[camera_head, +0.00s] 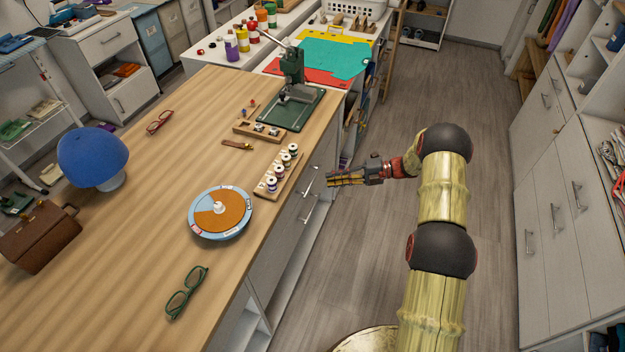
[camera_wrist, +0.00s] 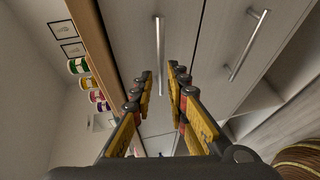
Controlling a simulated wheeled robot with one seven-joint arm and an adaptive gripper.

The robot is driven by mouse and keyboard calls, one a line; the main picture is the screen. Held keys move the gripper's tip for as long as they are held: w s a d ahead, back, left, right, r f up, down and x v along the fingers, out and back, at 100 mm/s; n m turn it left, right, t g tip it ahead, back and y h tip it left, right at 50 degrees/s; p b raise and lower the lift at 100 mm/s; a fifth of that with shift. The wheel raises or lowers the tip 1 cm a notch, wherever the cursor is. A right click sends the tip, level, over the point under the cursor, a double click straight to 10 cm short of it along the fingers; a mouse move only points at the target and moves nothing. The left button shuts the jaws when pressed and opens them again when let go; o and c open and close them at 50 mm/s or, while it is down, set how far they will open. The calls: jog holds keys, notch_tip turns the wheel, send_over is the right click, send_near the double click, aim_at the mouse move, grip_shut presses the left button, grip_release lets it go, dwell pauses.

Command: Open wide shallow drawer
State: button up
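A pale drawer front (camera_wrist: 179,28) lies just under the wooden tabletop edge, and it looks closed. Its metal bar handle (camera_wrist: 159,45) appears upright in the turned wrist view. In the head view the handle (camera_head: 309,184) is on the table's right side. My gripper (camera_wrist: 160,72) has its two yellow-and-black fingers apart, one on each side of the handle's line. No finger clearly touches the handle, and I cannot tell how deep it lies between them. My gripper (camera_head: 329,178) also shows in the head view, close to the drawer fronts.
A second front with a similar handle (camera_wrist: 247,45) is beside the first. The wooden tabletop (camera_head: 130,215) carries a round dial (camera_head: 220,212), a spool rack (camera_head: 279,171) and green glasses (camera_head: 186,291). Grey floor (camera_head: 350,255) is open between the table and right cabinets (camera_head: 555,200).

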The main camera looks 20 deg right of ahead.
aim_at(313, 180)
jog(key=b+x, duration=0.2)
jog(key=x, duration=0.6)
jog(key=shift+f, duration=0.1)
jog(key=shift+d, duration=0.1)
jog(key=shift+c, duration=1.2)
grip_shut()
